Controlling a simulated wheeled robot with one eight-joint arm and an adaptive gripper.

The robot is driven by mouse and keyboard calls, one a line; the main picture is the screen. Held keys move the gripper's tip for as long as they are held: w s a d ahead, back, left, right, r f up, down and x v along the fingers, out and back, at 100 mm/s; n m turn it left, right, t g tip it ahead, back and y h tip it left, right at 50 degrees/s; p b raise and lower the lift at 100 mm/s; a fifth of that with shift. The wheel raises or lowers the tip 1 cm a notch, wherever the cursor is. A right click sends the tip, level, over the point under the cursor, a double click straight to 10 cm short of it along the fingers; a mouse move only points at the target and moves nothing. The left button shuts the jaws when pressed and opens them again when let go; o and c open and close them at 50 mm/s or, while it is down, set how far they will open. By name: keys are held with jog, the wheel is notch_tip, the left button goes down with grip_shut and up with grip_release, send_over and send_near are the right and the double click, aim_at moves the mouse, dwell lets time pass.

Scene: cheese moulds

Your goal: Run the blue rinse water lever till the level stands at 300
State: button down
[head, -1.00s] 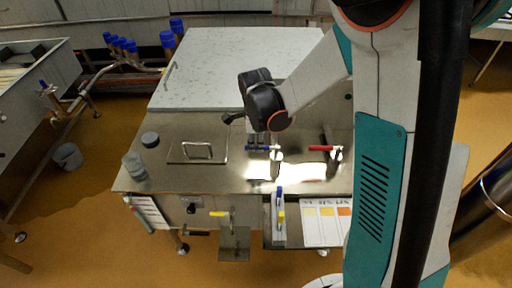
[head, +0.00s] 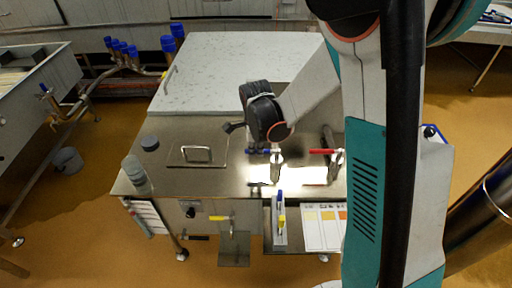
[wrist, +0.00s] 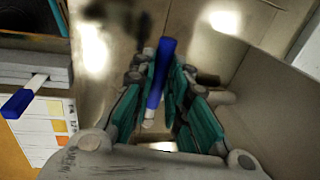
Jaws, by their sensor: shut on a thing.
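The blue lever (wrist: 157,75) lies between the fingers of my gripper (wrist: 160,90) in the wrist view, and my gripper is shut on it. In the head view the blue lever (head: 262,151) shows just below my dark wrist, above the steel top. My fingers are mostly hidden there. A red lever (head: 321,151) stands to its right on a similar fitting. I cannot read a water level or a 300 mark in either view.
The steel worktop (head: 225,175) carries a lid with a handle (head: 197,154), a dark round puck (head: 150,142) and a clear jar (head: 134,170). A colour card (head: 325,228) lies at the front right. A yellow handle (head: 220,218) sticks out in front.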

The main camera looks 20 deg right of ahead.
jog(key=shift+s, duration=0.15)
jog(key=shift+s+d+n+y+b, duration=0.2)
jog(key=shift+s+n, duration=0.65)
jog(key=shift+n, duration=0.65)
jog(key=shift+s+d+n+y+b, duration=0.15)
jog(key=shift+s+n+y, duration=0.2)
jog(key=shift+s+n, duration=0.85)
jog(key=shift+s+d+n+y+b, duration=0.2)
jog(key=shift+s+n, duration=0.3)
jog(key=shift+n, duration=1.3)
jog(key=shift+a, duration=0.15)
jog(key=c, duration=1.6)
grip_release()
jog(key=shift+o, duration=0.2)
jog(key=shift+r, duration=0.1)
notch_tip(320, 180, up, 12)
jog(key=s+d, duration=0.1)
jog(key=s, duration=0.1)
jog(key=shift+s+f, duration=0.15)
jog(key=shift+f, duration=0.05)
